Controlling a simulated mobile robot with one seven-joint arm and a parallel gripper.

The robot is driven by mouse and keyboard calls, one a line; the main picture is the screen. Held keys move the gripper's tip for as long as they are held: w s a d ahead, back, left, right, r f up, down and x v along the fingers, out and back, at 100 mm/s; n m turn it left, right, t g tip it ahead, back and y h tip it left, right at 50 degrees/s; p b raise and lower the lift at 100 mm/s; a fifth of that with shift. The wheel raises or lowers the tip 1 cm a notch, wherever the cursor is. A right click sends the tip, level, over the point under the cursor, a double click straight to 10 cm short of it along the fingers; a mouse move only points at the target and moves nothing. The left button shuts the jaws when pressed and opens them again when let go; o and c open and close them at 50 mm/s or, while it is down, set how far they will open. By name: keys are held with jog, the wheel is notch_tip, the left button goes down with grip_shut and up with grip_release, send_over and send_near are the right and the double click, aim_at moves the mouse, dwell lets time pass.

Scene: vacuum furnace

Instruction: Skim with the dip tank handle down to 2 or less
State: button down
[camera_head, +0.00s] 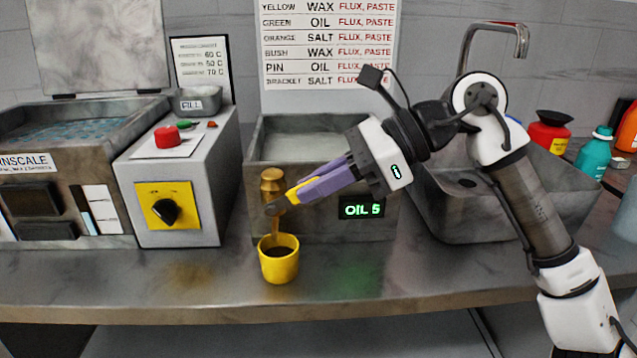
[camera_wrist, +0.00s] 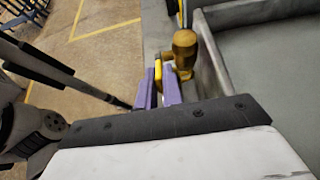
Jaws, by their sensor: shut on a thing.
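My gripper (camera_head: 285,200) is shut on the yellow handle (camera_head: 293,195) at the tap; the handle shows between my purple fingers in the wrist view (camera_wrist: 158,75). A brown stream (camera_head: 284,230) runs from below the tap into a yellow cup (camera_head: 279,265) on the counter. The cup holds dark liquid. My fingers partly hide the tap's lower part.
A grey control box (camera_head: 190,200) with a black knob and red button stands left, beside a descaling tank (camera_head: 70,130). A sink (camera_head: 470,205) and bottles (camera_head: 594,150) are on the right. A chart hangs behind. The counter front (camera_head: 390,275) is clear right of the cup.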

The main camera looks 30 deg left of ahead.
jog(key=c, duration=1.5)
grip_release()
jog(key=shift+c, duration=0.2)
jog(key=v, duration=1.3)
jog(key=shift+w+d+r+p, duration=0.2)
jog(key=shift+d+r+p, duration=0.05)
jog(key=shift+p, duration=0.05)
